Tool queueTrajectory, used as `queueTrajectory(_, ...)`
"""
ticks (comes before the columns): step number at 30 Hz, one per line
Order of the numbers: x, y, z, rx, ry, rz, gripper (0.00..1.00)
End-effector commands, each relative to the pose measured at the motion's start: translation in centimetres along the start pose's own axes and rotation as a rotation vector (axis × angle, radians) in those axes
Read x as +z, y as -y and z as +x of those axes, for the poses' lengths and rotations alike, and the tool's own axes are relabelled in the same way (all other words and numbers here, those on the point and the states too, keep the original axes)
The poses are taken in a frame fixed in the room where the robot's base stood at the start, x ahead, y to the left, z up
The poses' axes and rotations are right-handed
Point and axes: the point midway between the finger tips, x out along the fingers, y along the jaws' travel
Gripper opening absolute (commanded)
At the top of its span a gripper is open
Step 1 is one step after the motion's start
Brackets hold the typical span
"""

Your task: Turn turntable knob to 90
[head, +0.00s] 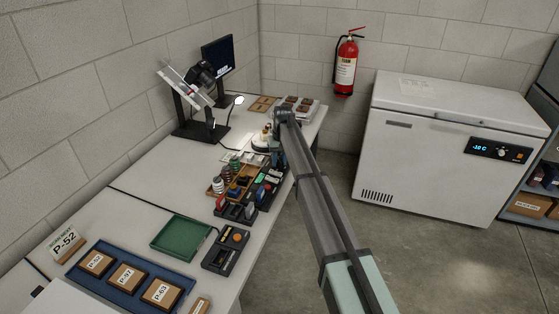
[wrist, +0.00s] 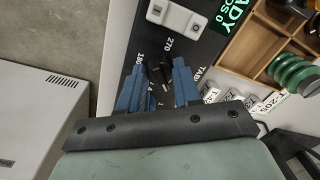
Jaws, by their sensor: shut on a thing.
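The turntable knob (wrist: 160,71) is black and sits on a dark panel (wrist: 185,45) printed with 180, 270 and part of a word starting "TAB". My gripper (wrist: 158,78), with blue fingers, is shut on the knob, one finger on each side. The fingers and the wrist cover part of the dial, so the 90 mark and the exact pointer angle cannot be read. In the head view, my arm reaches over the table's right edge and hides the knob. A round white turntable (head: 259,142) stands just behind and left of my gripper (head: 279,165).
A green tray (head: 181,237) lies nearer on the table. A chest freezer (head: 440,165) stands to the right.

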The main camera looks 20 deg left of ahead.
Motion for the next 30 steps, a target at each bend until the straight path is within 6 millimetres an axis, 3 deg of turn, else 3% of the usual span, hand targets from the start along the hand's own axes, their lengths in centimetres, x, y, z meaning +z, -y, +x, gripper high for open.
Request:
queueTrajectory(15,0.03,0.0,-0.07,-0.001,-0.027,0.464,0.02)
queueTrajectory(30,0.02,0.01,-0.08,-0.001,-0.04,0.692,0.02)
